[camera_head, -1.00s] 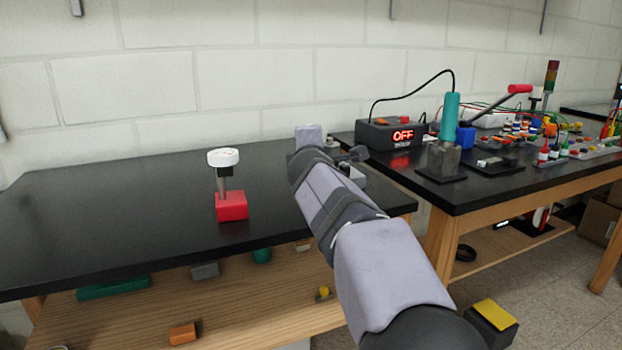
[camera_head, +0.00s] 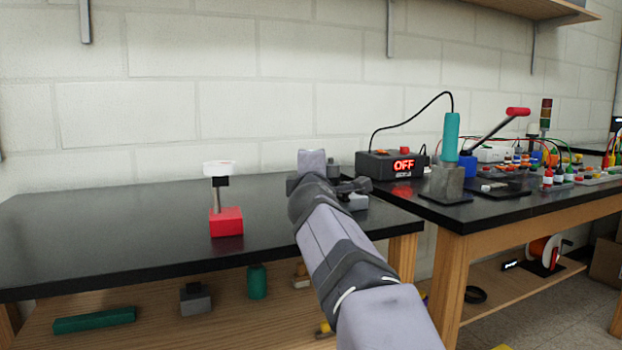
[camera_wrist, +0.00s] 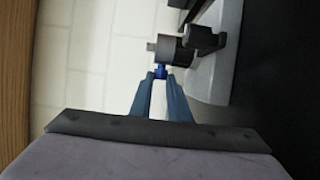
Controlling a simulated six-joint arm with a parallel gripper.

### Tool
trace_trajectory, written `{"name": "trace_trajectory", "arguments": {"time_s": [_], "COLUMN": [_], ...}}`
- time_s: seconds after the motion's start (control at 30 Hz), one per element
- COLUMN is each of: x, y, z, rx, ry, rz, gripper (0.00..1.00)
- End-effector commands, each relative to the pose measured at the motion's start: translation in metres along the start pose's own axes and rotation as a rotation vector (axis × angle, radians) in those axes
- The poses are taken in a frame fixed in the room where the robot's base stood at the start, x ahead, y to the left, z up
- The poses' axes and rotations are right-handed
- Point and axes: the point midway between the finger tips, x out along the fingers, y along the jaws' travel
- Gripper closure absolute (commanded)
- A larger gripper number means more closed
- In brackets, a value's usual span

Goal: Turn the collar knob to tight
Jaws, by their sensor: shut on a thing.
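In the wrist view my gripper (camera_wrist: 160,78) is shut on a small blue knob (camera_wrist: 160,70). The knob sits against a dark grey round collar (camera_wrist: 172,50) with a pale stub at its far side. The collar adjoins a black clamp piece (camera_wrist: 204,39) over a light grey base (camera_wrist: 214,75). Only a little of the knob shows between the fingertips. In the head view my arm hides the fingers and the knob; part of the grey base (camera_head: 357,202) shows beside it on the bench. I cannot read any tight or loose mark.
A red block with a post and white round top (camera_head: 226,222) stands left on the black bench (camera_head: 120,235). To the right are a control box reading OFF (camera_head: 404,165), a teal-handled fixture (camera_head: 450,137) and a red-handled lever (camera_head: 518,112). The bench's left part is clear.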

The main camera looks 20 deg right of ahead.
Motion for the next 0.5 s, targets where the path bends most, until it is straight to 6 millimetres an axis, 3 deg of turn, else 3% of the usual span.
{"name": "trace_trajectory", "arguments": {"time_s": [0.2, 0.23, 0.3, 0.5], "x": [0.0001, 0.0001, 0.0001, 0.0000], "y": [-0.0001, -0.0001, -0.0001, -0.0001], "z": [-0.0001, -0.0001, -0.0001, -0.0001], "rx": [0.000, 0.000, 0.000, 0.000], "ry": [0.000, 0.000, 0.000, 0.000], "rz": [-0.001, -0.001, -0.001, -0.001], "gripper": [1.00, 0.79, 0.65, 0.65]}}
